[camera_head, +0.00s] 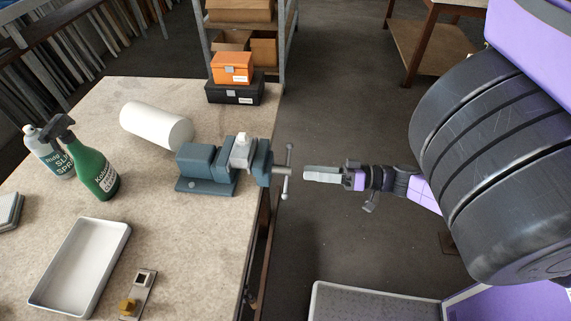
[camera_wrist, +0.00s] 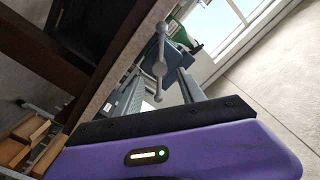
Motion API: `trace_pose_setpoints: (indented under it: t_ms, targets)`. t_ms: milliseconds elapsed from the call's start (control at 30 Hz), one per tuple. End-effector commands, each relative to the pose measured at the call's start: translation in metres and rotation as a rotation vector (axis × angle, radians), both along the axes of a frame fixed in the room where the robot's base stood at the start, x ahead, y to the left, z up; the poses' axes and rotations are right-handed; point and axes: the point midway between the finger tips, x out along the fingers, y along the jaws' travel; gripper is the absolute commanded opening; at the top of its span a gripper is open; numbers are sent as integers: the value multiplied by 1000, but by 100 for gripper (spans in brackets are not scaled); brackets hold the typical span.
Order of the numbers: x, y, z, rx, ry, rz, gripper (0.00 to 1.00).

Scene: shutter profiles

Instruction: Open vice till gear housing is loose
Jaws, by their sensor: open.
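The blue-grey vice (camera_head: 208,168) stands at the bench's right edge. A small pale piece, likely the gear housing (camera_head: 242,142), sits between its jaws; its lower part is hidden. The vice's T-handle (camera_head: 287,174) sticks out past the bench edge, its bar close to upright. My gripper (camera_head: 306,173) is right of the handle, pointing at it, with a small gap. In the wrist view my open gripper (camera_wrist: 160,88) has the handle bar (camera_wrist: 160,62) ahead, its near ball seen between the fingers. The vice body (camera_wrist: 171,55) shows behind it.
On the bench (camera_head: 185,270) are a white roll (camera_head: 155,125), a green spray bottle (camera_head: 93,168), a grey spray can (camera_head: 45,152), a white tray (camera_head: 80,265) and a small plate with a brass piece (camera_head: 128,306). A shelf with boxes (camera_head: 232,68) stands behind.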

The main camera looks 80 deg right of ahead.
Motion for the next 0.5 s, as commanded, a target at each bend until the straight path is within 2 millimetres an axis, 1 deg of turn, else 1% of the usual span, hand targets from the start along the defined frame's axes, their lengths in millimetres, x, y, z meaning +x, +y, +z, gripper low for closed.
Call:
trace_pose_setpoints:
  t_ms: [100, 233, 500]
  targets:
    - [1, 0, 1, 72, 6, -1, 47]
    - [11, 1, 1, 85, 8, 1, 47]
    - [52, 4, 2, 83, 6, 0, 47]
